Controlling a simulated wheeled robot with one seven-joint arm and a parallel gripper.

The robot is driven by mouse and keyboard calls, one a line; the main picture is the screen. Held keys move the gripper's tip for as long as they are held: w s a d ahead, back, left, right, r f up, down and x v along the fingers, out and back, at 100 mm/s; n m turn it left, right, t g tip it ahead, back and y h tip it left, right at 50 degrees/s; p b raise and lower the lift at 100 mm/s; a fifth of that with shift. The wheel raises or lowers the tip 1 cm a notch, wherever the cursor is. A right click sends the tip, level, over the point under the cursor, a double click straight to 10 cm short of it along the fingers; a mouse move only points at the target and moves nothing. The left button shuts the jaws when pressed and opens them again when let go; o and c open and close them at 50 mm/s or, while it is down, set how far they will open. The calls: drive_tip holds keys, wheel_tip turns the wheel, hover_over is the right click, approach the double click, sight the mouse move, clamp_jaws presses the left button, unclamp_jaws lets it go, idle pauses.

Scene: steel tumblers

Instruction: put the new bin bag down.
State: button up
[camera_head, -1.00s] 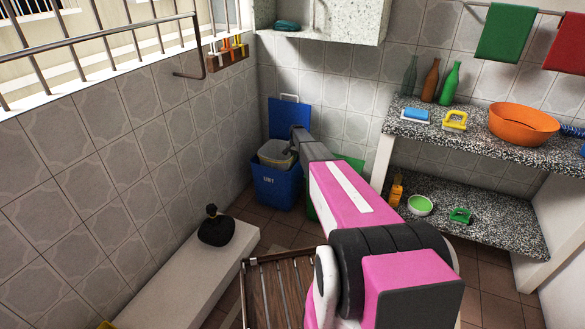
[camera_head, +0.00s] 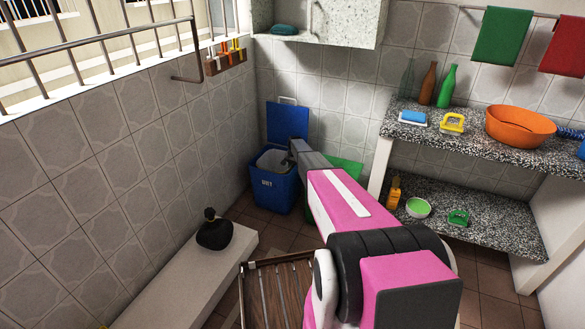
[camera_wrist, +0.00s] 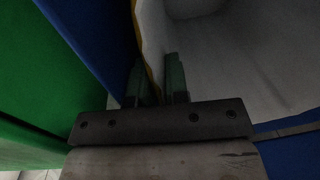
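The new bin bag (camera_head: 272,160) is a pale liner standing open inside the blue bin (camera_head: 273,192), near the back corner. Its whitish inside (camera_wrist: 235,50) and thin yellow edge fill much of the wrist view. My gripper (camera_head: 292,150) is at the right side of the bin's mouth, partly hidden by my own arm. In the wrist view my gripper's fingers (camera_wrist: 158,82) are close together on either side of the bag's wall, and look shut on it. The bag's lower part is hidden in the bin.
The bin's blue lid (camera_head: 287,122) stands raised against the wall. A green bin (camera_head: 345,172) is just right of it, mostly behind my arm. A black tied bag (camera_head: 214,232) sits on the pale ledge (camera_head: 188,282). A slatted wooden piece (camera_head: 277,292) is in front.

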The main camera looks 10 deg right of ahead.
wheel_tip(320, 180, up, 12)
drive_tip(key=s+a+r+n, duration=0.2)
drive_tip(key=s+a+r, duration=0.1)
drive_tip(key=s, duration=1.5)
drive_tip(key=s+a+r+n, duration=0.2)
drive_tip(key=s+r, duration=0.4)
drive_tip(key=s, duration=1.2)
drive_tip(key=s+a+r+n, duration=0.3)
drive_tip(key=s+a+r, duration=0.1)
drive_tip(key=s, duration=1.5)
drive_tip(key=shift+a+r+g+h, duration=0.2)
drive_tip(key=shift+r+g+h, duration=0.1)
drive_tip(key=shift+r+h, duration=0.15)
